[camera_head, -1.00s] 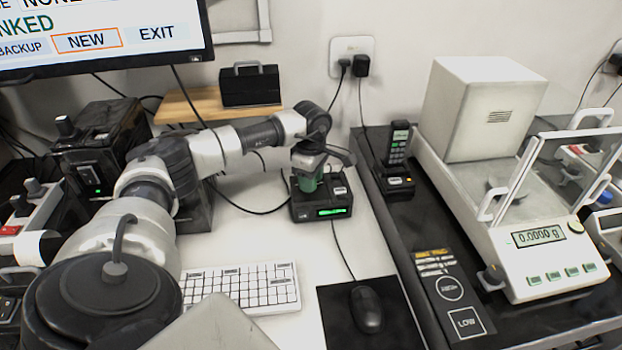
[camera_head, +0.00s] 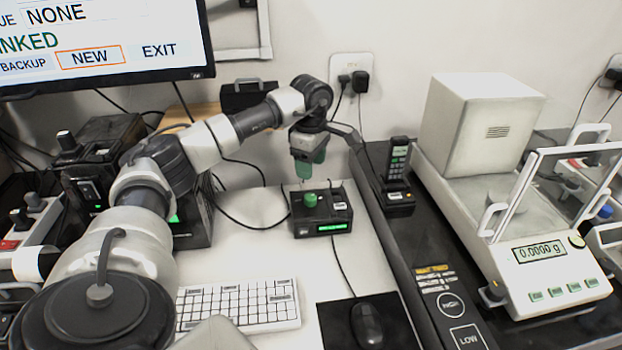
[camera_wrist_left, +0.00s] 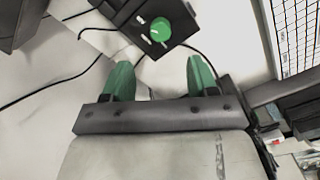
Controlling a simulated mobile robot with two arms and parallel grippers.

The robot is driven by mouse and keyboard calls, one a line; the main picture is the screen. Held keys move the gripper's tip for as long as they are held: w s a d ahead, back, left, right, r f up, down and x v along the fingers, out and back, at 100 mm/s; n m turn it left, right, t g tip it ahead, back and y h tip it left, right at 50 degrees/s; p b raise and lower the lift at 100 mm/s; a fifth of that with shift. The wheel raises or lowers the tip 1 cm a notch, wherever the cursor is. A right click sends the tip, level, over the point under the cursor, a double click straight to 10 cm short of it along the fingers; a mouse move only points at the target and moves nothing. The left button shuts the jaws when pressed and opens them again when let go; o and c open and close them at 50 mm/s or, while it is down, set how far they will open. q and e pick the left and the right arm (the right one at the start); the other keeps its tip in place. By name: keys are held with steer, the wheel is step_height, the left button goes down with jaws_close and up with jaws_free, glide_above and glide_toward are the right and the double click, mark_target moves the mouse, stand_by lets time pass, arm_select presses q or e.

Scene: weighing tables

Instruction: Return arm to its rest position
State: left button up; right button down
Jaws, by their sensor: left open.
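My left gripper (camera_head: 308,168) hangs from the raised left arm, above and just behind a small black device (camera_head: 322,215) with a green knob (camera_head: 310,199) and a lit green display. Its green fingers point down and are apart from the knob. In the left wrist view the two green fingertips (camera_wrist_left: 160,78) are spread wide with nothing between them, and the green knob (camera_wrist_left: 160,30) lies beyond them. My right gripper is in neither view.
A keyboard (camera_head: 238,305) and a mouse (camera_head: 367,325) lie in front. A glass-doored balance (camera_head: 545,250) reading 0.0000 g and a cordless phone (camera_head: 397,165) stand on the right. A monitor (camera_head: 100,45) is at upper left.

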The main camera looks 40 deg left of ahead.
arm_select(q)
steer(key=shift+r, duration=0.65)
steer(key=shift+r, duration=0.1)
